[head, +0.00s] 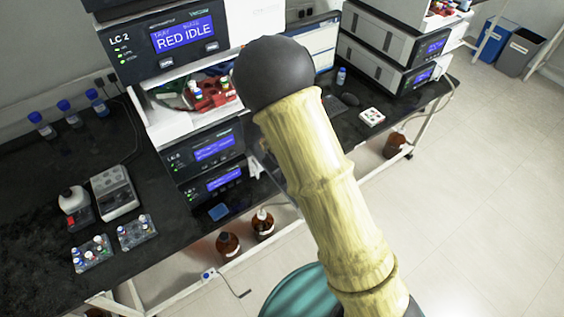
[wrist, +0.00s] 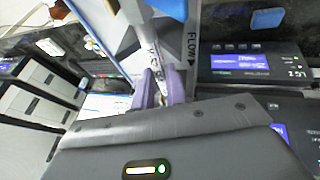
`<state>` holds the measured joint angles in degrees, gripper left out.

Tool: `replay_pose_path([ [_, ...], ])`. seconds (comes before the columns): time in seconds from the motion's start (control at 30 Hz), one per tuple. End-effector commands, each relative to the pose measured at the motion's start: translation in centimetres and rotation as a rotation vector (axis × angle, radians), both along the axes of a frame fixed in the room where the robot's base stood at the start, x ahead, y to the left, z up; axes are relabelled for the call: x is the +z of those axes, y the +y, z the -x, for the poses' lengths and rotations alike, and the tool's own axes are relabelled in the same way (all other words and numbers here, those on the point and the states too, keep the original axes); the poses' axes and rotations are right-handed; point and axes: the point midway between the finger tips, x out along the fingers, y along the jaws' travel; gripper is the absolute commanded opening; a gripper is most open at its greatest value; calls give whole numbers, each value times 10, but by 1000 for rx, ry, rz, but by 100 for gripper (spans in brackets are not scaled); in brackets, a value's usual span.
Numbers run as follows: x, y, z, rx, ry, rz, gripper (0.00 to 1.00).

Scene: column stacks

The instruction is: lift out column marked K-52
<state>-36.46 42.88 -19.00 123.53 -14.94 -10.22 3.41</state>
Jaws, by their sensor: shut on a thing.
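In the wrist view, my gripper (wrist: 163,88) has its two purple fingers shut on a slim, pale column (wrist: 154,56). Dark lettering runs along the column, but I cannot read it surely. Beside it stands a dark upright strip marked FLOW (wrist: 191,45), in front of or next to the column. I cannot tell whether the column is seated or free. In the head view, my own arm hides the gripper and the column.
The black bench (head: 150,190) carries vial trays (head: 92,253) and bottles. An instrument with a blue screen (wrist: 247,62) stands close at right in the wrist view.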

Motion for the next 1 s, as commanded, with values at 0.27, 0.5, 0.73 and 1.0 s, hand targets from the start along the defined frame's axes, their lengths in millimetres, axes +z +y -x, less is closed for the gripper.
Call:
replay_pose_path([
  [0.27,15,1,-1,0,-4,-4,0],
  [0.5,50,1,-1,0,-7,-5,0],
  [0.73,86,0,-1,-1,-5,-4,0],
  [1.0,101,0,0,0,-1,-1,0],
])
